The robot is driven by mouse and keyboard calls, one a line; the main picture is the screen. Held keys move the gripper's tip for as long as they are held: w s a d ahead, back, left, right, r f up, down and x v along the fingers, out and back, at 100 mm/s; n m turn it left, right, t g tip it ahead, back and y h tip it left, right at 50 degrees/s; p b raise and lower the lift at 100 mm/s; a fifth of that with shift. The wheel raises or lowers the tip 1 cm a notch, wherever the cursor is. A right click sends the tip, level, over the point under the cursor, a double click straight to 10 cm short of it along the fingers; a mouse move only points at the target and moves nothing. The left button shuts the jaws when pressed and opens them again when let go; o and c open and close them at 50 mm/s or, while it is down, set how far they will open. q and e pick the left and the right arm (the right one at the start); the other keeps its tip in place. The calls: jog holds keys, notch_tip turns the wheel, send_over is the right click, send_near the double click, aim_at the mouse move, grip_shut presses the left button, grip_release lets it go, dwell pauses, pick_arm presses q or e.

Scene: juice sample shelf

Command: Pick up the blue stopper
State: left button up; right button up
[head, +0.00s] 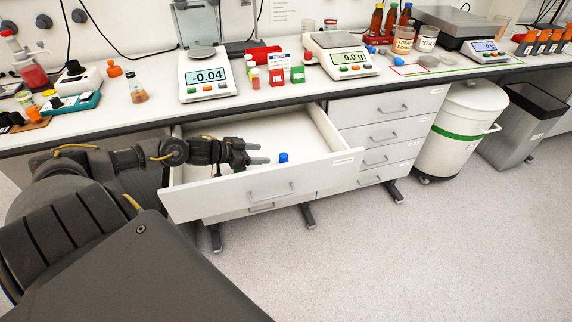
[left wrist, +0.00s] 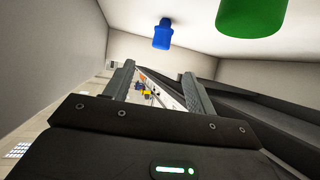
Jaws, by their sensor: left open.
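The blue stopper (head: 283,157) sits inside the open drawer (head: 262,187), near its front panel. In the left wrist view the blue stopper (left wrist: 163,34) is at the top middle, beyond my fingertips. My left gripper (head: 262,154) reaches into the drawer from the left, just left of the blue stopper and apart from it. Its two fingers (left wrist: 157,82) are open, with nothing held between them. A green stopper (left wrist: 250,16) is at the top right of the left wrist view; in the head view the gripper largely hides it. My right gripper is out of view.
The drawer front and side walls surround the stopper. The bench above holds a scale (head: 207,78), a second scale (head: 341,55) and small red and green boxes. Another blue item (head: 371,49) lies on the bench. The drawer's right part is clear.

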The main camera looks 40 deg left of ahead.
aim_at(280, 156)
pick_arm(q)
jog(key=shift+x, duration=2.15)
jog(key=shift+f+x, duration=0.1)
jog(key=shift+x, duration=1.6)
jog(key=shift+f+x, duration=0.15)
jog(key=shift+x, duration=1.5)
jog(key=shift+s, duration=0.15)
jog(key=c, duration=1.1)
